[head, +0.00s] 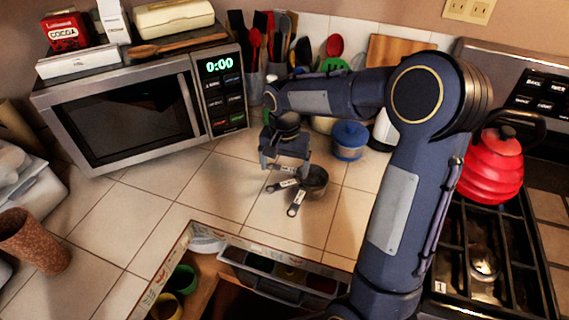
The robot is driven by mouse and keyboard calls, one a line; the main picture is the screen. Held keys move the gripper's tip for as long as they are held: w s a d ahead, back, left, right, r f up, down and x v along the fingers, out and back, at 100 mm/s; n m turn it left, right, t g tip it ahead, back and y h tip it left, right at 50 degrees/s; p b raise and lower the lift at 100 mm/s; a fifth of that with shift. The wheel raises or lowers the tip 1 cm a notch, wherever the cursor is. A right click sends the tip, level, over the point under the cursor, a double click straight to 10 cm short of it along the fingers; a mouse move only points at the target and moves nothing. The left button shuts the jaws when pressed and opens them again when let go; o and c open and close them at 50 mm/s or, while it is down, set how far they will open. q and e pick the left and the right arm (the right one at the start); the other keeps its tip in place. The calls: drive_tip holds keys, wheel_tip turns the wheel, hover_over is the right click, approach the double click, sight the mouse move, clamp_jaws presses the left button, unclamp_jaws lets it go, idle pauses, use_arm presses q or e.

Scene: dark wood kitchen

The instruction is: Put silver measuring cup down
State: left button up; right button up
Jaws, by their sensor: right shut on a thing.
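The silver measuring cup (316,180) is just above or on the tiled counter, in front of the microwave. Several labelled handles fan out from it, so it looks like a nested set. My right gripper (284,167) points down and is shut on the measuring cup by its handle end. I cannot tell whether the cup touches the tiles. My left gripper is not in view.
A microwave (125,115) stands behind on the left. A blue lidded jar (349,140) is close behind the cup. An open drawer (277,275) lies at the front edge. A red kettle (492,168) sits on the stove at right. The tiles left of the cup (190,185) are clear.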

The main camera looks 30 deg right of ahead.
sight(285, 169)
drive_tip(key=shift+f, duration=0.2)
drive_tip(key=o, duration=0.9)
drive_tip(key=shift+c, duration=0.2)
drive_tip(key=shift+r, duration=0.1)
wheel_tip(285, 169, up, 13)
drive_tip(key=p, duration=0.1)
drive_tip(key=s+a+f+n+t+y, duration=0.1)
drive_tip(key=s+a+f+n+t, duration=0.1)
drive_tip(key=s, duration=0.5)
drive_tip(key=s+a+f+n+t+y, duration=0.1)
drive_tip(key=s+a+n, duration=0.2)
drive_tip(key=s, duration=0.4)
drive_tip(key=s+a+f+n+t+y, duration=0.1)
drive_tip(key=s+a+f+n+t, duration=0.1)
drive_tip(key=s, duration=0.6)
drive_tip(key=shift+a+f+t+y, duration=0.15)
drive_tip(key=shift+f+t+y, duration=0.15)
drive_tip(key=shift+y, duration=0.1)
drive_tip(key=shift+s, duration=0.1)
